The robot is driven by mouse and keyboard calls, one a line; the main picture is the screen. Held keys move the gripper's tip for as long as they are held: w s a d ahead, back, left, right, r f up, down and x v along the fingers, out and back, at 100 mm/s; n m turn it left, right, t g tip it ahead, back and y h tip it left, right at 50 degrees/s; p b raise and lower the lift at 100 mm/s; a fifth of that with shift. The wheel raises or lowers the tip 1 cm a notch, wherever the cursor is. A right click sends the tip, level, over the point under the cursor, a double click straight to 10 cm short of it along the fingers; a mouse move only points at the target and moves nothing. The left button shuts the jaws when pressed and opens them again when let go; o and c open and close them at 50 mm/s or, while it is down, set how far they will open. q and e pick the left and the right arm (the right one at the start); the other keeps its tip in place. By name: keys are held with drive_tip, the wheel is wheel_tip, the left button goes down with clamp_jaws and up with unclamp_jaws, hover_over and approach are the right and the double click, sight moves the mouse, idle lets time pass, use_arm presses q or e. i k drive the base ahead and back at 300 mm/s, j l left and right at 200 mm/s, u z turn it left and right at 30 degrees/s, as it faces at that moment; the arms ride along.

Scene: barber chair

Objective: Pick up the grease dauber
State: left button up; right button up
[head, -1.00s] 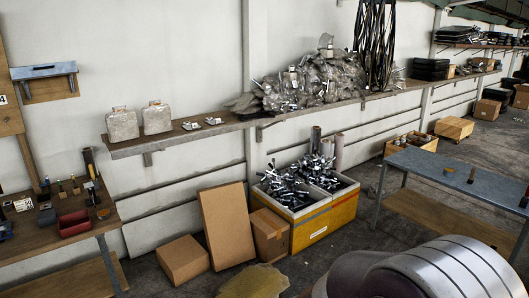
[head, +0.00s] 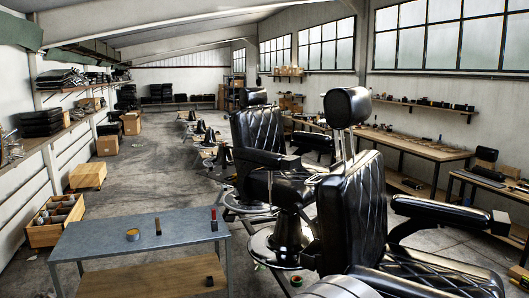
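A metal-topped table (head: 100,240) stands at the lower left. On it are a small round tin (head: 133,235) with a yellowish side, a small dark upright piece (head: 158,226) and a red and dark upright piece (head: 214,219) near the right end. A small dark block (head: 209,281) sits on the table's lower wooden shelf. The items are too small to tell whether one is the grease dauber. Neither of my grippers is in view.
Black barber chairs (head: 348,215) stand close at centre right. A yellow wooden crate (head: 55,220) is left of the table, with cardboard boxes beyond. Workbenches (head: 420,147) line the right wall. The floor aisle (head: 150,175) behind the table is open.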

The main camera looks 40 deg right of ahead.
sight(158, 227)
drive_tip(key=i+l+z, duration=0.2)
drive_tip(key=i+z, duration=1.05)
drive_tip(key=z, duration=0.15)
drive_tip(key=i+j+z, duration=0.25)
drive_tip(key=z, duration=0.2)
drive_tip(key=i+j+z, duration=0.75)
drive_tip(key=u, duration=2.25)
drive_tip(key=l, duration=0.1)
